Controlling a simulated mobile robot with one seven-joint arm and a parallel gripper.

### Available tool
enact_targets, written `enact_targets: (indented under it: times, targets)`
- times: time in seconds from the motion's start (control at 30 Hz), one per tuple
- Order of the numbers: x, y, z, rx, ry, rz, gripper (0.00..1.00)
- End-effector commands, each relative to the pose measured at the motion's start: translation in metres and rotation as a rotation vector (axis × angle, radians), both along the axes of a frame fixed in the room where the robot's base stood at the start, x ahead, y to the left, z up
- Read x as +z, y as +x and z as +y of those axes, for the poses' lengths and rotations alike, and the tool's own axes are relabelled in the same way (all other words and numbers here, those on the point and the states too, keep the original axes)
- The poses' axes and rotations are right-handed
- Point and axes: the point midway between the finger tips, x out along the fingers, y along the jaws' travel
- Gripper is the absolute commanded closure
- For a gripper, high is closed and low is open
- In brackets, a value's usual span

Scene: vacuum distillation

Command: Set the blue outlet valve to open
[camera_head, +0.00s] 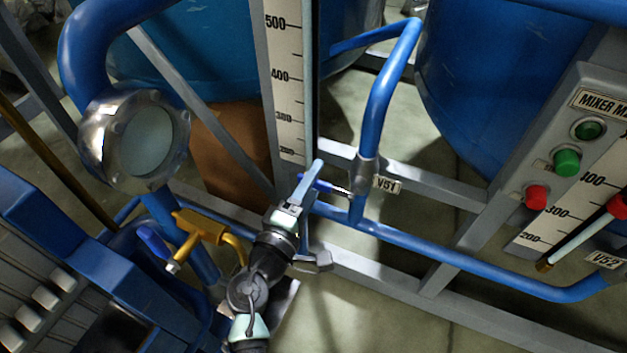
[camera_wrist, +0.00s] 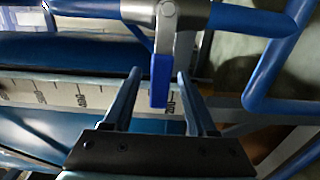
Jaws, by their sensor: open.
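The blue valve handle (camera_head: 322,185) sits on a short silver lever from a silver valve body (camera_head: 367,170), on a blue pipe beside the tag V51. The lever points left, roughly across the pipe. In the wrist view the blue handle (camera_wrist: 159,80) hangs down from the silver valve body (camera_wrist: 166,14), across the horizontal pipe. My gripper (camera_wrist: 159,74) is open, one finger on each side of the handle, with visible gaps on both sides. In the head view my gripper (camera_head: 311,178) is at the handle and partly hides it.
A white level scale (camera_head: 288,80) stands behind my gripper. A yellow valve (camera_head: 200,226) and a round sight glass (camera_head: 135,140) are at left. A control panel with a green button (camera_head: 567,162) and a red-handled valve lever (camera_head: 590,228) are at right. Grey frame bars surround the pipes.

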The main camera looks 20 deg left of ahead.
Motion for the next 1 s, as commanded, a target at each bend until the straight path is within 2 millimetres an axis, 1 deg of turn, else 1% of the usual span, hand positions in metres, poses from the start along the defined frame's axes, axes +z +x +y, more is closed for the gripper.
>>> enact_targets:
  times: [0.03,0.33,0.37,1.0]
  targets:
    - [0.0000,-0.0002,0.0000,0.000,0.000,0.000,0.44]
    - [0.0000,-0.0005,0.0001,0.000,0.000,0.000,0.98]
    - [0.0000,-0.0005,0.0002,0.000,0.000,0.000,1.00]
    - [-0.0002,-0.0008,0.0003,0.000,0.000,0.000,1.00]
